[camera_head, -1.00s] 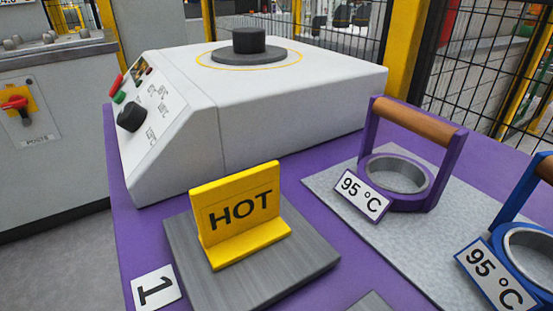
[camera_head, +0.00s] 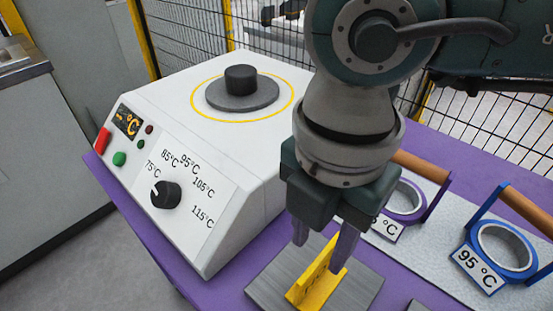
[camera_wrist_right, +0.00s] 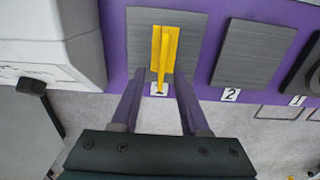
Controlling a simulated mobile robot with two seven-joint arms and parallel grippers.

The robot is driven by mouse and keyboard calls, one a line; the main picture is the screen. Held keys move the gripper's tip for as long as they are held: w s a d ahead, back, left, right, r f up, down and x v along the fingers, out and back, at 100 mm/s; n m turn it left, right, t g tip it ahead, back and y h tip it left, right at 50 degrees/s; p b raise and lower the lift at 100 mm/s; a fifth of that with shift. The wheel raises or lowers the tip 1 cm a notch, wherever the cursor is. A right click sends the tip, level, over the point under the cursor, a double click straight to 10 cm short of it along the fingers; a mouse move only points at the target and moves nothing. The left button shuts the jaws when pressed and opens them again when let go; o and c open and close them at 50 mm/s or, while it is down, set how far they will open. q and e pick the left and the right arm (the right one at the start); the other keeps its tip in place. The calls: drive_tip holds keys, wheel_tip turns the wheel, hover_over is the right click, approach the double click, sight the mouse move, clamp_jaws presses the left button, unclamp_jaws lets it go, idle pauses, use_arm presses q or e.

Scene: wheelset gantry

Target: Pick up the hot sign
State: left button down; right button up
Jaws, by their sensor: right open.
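The yellow hot sign (camera_head: 318,284) stands on a grey plate (camera_head: 270,287) on the purple table, and its lettering is not readable now. In the right wrist view the sign (camera_wrist_right: 164,52) is seen from above as a narrow upright panel on a wider foot. My right gripper (camera_head: 324,243) is open above the sign, pointing down, with its fingers on either side of the panel's upper part. In the right wrist view the gripper (camera_wrist_right: 160,80) has the sign centred between and just beyond its fingertips. I cannot tell whether the fingers touch it. My left gripper is not in view.
A white heater box (camera_head: 160,150) with a knob and buttons stands left of the sign. A purple ring (camera_head: 405,200) and a blue ring (camera_head: 505,248) with brown handles stand to the right, labelled in °C. Another grey plate (camera_wrist_right: 252,52) lies beside the sign's plate.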

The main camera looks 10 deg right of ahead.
sight(318, 269)
drive_tip(key=shift+d+f, duration=0.2)
drive_tip(key=shift+f, duration=0.95)
wheel_tip(318, 269, down, 5)
drive_tip(key=shift+d+f+b, duration=0.15)
drive_tip(key=shift+b, duration=0.25)
drive_tip(key=shift+w, duration=0.1)
clamp_jaws()
